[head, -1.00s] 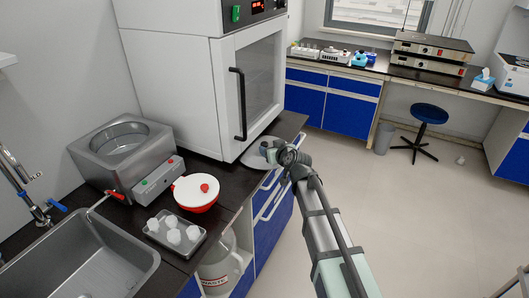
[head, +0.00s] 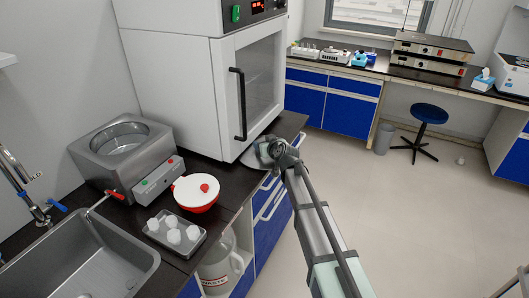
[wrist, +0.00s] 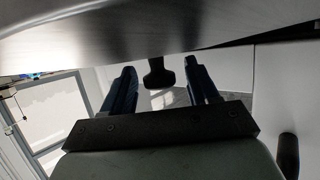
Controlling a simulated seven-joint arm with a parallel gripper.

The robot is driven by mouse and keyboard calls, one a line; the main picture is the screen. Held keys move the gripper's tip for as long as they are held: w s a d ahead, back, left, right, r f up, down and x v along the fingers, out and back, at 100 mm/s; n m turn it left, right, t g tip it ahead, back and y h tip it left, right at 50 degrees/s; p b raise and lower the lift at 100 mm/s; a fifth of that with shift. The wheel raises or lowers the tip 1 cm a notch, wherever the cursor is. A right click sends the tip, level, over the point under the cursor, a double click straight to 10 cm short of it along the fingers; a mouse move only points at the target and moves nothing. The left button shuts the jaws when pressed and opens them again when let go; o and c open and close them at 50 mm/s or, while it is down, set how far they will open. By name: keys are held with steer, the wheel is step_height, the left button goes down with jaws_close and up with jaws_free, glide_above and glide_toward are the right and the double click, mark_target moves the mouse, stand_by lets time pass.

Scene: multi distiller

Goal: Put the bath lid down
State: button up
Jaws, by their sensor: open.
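The bath lid (head: 252,159) is a grey metal disc at the counter's front edge, in front of the white oven; my gripper partly hides it in the head view. In the wrist view the lid (wrist: 130,30) fills the top, with its black knob (wrist: 158,74) pointing toward my gripper. My gripper (wrist: 161,75) is open, its two dark fingers on either side of the knob with visible gaps. In the head view my gripper (head: 266,150) is at the lid. The steel bath (head: 124,151) stands at the left with its round opening uncovered.
The white oven (head: 246,90) with a black handle stands close behind the lid. Dark counter shows between bowl and lid.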

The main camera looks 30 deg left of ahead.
steer(key=shift+c, duration=0.3)
jaws_close()
steer(key=shift+r, duration=0.15)
steer(key=d, duration=3.2)
